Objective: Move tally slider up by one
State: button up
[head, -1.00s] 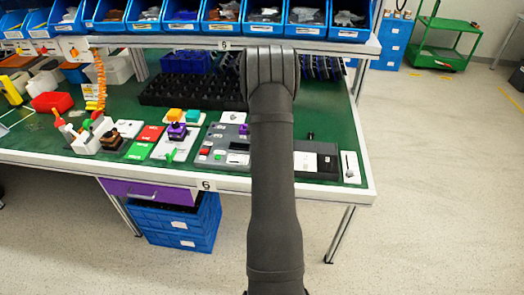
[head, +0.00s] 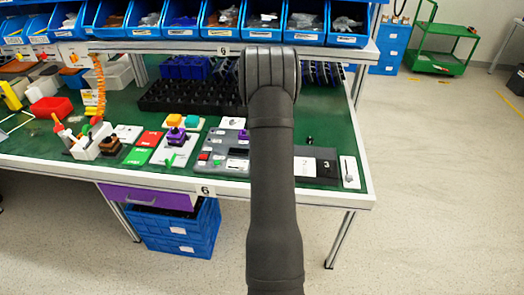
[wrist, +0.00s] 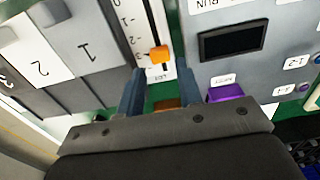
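The tally slider (wrist: 158,53) shows in the wrist view as an orange knob on a narrow white strip with a dark slot and a printed number scale. The knob sits near the lower part of the visible scale; its exact mark is hard to read. My gripper (wrist: 161,78) is open, its two dark fingers apart on either side of the strip, just below the knob in the picture. I cannot tell whether a finger touches the strip. A small brown-orange piece (wrist: 165,104) shows between the finger bases. In the head view my arm hides the slider and gripper.
Left of the strip in the wrist view is a panel with numbered switches (wrist: 85,52); right is a grey panel with a dark display (wrist: 233,42) and a purple part (wrist: 226,92). The head view shows a black bin grid (head: 190,95) behind and colored blocks left.

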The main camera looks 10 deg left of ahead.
notch_tip(320, 180, up, 13)
jog(key=shift+r, duration=0.2)
dwell(0.3)
notch_tip(320, 180, down, 17)
jog(key=shift+f, duration=0.2)
dwell(0.4)
